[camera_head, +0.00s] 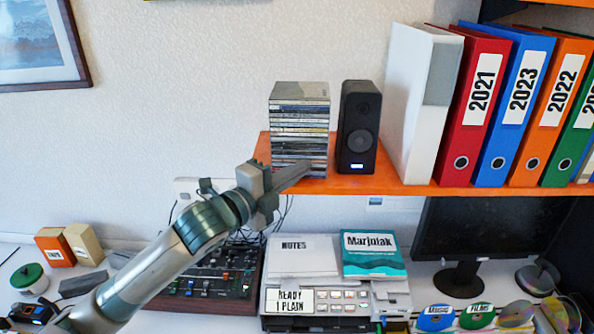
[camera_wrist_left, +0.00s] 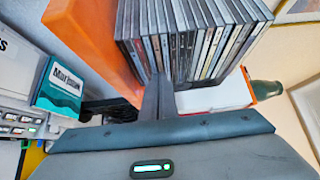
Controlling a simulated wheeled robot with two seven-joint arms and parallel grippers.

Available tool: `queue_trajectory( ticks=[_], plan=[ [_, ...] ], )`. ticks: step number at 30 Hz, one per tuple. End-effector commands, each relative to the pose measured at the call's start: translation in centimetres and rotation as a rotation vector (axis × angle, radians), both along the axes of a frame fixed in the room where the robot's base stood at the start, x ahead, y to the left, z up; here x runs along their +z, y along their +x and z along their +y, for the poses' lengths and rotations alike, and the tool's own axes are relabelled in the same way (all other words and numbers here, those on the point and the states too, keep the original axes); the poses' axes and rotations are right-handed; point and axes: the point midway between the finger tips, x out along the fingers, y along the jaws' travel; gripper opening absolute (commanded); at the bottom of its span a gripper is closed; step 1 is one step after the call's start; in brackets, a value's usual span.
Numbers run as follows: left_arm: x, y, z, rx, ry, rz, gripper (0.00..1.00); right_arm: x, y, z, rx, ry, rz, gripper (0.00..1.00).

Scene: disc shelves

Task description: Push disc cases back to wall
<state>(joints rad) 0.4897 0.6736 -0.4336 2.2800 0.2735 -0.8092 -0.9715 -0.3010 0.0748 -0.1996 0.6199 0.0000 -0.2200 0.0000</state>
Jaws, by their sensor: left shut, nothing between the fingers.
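A tall stack of disc cases (camera_head: 299,118) lies flat on the orange shelf (camera_head: 352,184), beside the black speaker, with the wall (camera_head: 190,75) behind. In the left wrist view the case edges (camera_wrist_left: 190,38) show as a row beyond my fingers, some slightly uneven. My left gripper (camera_head: 305,168) is shut and empty. Its fingertips (camera_wrist_left: 157,82) are at the front of the lowest cases, covering part of them. I cannot tell whether they touch. My right gripper is not in view.
A black speaker (camera_head: 357,128) stands just right of the stack, then a white binder (camera_head: 418,105) and several coloured binders. Below are a mixer (camera_head: 215,272), a printer (camera_head: 338,298) and a monitor (camera_head: 490,238). The wall area left of the stack is clear.

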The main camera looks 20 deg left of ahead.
Motion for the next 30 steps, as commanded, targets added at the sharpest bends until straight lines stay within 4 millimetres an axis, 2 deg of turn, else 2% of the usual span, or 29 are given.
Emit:
queue_trajectory(
  ticks=[4,13,22,30],
  plan=[
    [0.0,-0.1,-0.1,0.000,0.000,0.000,0.00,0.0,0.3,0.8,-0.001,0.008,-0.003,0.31],
    [0.0,0.0,0.0,0.000,0.000,0.000,0.00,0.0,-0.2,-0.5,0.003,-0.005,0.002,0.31],
    [0.1,2.7,1.1,0.003,0.002,-0.001,0.00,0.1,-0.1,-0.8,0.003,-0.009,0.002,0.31],
    [0.0,2.9,1.1,0.001,0.000,0.000,0.00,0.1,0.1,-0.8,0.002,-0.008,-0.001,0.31]
  ],
)
